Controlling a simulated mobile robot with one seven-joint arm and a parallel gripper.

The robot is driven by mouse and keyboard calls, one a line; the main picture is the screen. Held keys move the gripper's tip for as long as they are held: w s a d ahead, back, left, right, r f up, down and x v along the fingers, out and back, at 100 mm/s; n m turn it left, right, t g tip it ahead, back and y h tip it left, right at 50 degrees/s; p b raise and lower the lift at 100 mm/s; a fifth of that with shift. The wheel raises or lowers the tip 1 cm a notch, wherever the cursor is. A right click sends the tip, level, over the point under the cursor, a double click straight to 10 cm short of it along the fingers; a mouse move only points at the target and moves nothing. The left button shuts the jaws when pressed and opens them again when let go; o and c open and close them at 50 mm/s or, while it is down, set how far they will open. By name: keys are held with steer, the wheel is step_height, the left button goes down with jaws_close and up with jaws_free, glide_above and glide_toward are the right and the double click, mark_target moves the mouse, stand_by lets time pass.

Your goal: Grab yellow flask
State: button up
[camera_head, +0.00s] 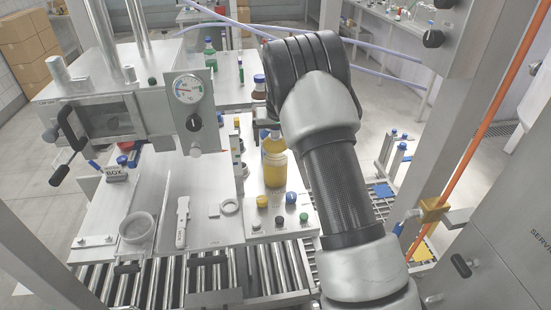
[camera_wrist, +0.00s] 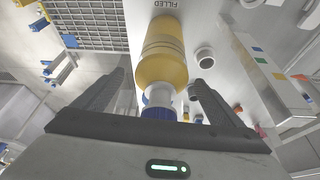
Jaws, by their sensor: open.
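The yellow flask (camera_head: 275,168) stands upright on the metal work surface, just left of my arm in the head view. Its upper part is partly hidden there. In the wrist view the yellow flask (camera_wrist: 163,58) lies along the middle of the picture, with its clear neck and blue cap (camera_wrist: 158,112) towards my gripper. My gripper (camera_wrist: 162,88) is open, with one finger on each side of the flask's cap and neck. I see a gap to each finger and no clear contact. In the head view my gripper is mostly hidden behind my arm.
A panel with several coloured knobs (camera_head: 279,221) sits in front of the flask. A dark bottle with a blue cap (camera_head: 259,86) stands behind it. A pressure gauge (camera_head: 187,89) and a white tool (camera_head: 183,221) are to the left. A roller conveyor (camera_head: 205,280) runs along the front.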

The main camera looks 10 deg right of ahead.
steer(key=x, duration=0.3)
steer(key=shift+a+f, duration=0.1)
steer(key=shift+a, duration=0.05)
steer(key=shift+c, duration=0.5)
steer(key=c, duration=1.4)
